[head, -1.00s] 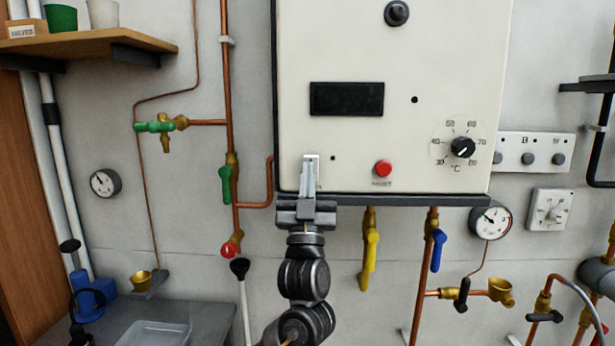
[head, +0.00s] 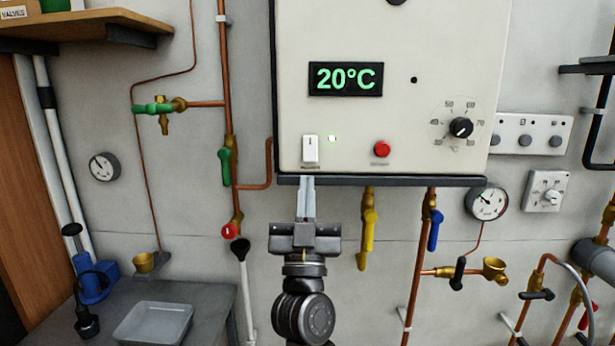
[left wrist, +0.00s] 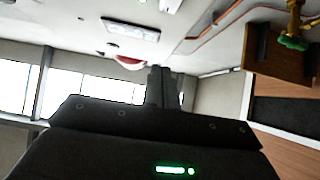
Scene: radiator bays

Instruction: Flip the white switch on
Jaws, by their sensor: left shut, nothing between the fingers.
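The white switch (head: 310,149) sits at the lower left of the white control box (head: 400,110) in the head view. The display (head: 346,78) is lit and reads 20°C in green. My left gripper (head: 307,180) is shut and empty, just below the switch and apart from it, its fingers pointing up near the box's lower edge. The fingers (left wrist: 165,88) also show in the left wrist view, where the switch is not seen. My right gripper is not in view.
A red button (head: 382,149) and a black dial (head: 461,128) are on the box. Yellow (head: 368,240) and blue (head: 435,230) valve handles hang below it. Copper pipes with a green handle (head: 226,167) stand to the left. A tray (head: 153,322) lies on the bench.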

